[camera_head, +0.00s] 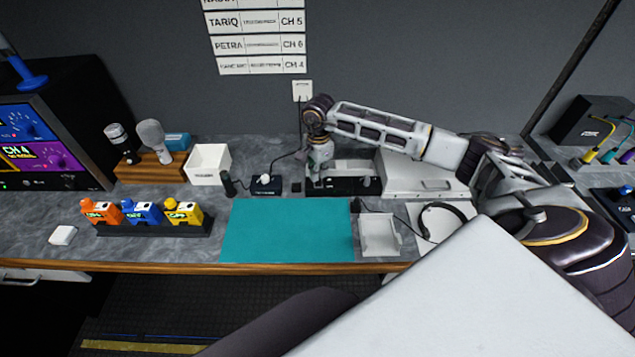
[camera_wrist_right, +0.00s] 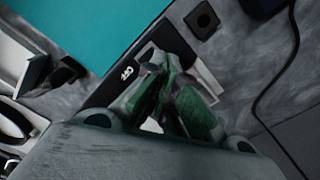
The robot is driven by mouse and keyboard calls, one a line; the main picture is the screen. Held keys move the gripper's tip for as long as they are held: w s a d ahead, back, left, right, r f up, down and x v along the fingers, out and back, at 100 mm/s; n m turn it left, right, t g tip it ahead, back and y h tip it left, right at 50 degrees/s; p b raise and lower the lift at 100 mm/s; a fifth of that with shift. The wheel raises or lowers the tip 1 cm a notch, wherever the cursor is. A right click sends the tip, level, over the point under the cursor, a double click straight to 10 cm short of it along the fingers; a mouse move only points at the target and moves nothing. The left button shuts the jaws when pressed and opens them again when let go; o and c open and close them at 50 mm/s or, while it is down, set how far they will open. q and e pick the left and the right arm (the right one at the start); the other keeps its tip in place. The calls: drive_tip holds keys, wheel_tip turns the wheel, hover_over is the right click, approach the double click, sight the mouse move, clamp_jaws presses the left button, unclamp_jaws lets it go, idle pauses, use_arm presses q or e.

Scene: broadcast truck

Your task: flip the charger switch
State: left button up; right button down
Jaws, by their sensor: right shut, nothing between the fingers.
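A low black unit (camera_head: 350,187), perhaps the charger, sits on the counter behind the teal mat. My right gripper (camera_head: 314,178) is over its left end, pointing down with its fingers together and empty. In the right wrist view the green-padded fingers (camera_wrist_right: 172,88) are over a black surface (camera_wrist_right: 105,92) with a small white marking. The fingers hide part of that surface. I cannot make out the switch or its position, nor whether the fingers touch it. My left gripper is not in view.
A teal mat (camera_head: 287,231) lies in front. A small black box (camera_head: 266,186) with a cable is to the left, near a white bin (camera_head: 207,163). A white tray (camera_head: 380,236) and headphones (camera_head: 447,208) are at right. Colored packs stand in a black rack (camera_head: 152,229).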

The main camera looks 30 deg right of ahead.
drive_tip(key=shift+f, duration=0.25)
idle(0.3)
drive_tip(key=shift+r, duration=0.15)
drive_tip(key=shift+r+p, duration=1.45)
drive_tip(key=shift+r, duration=1.95)
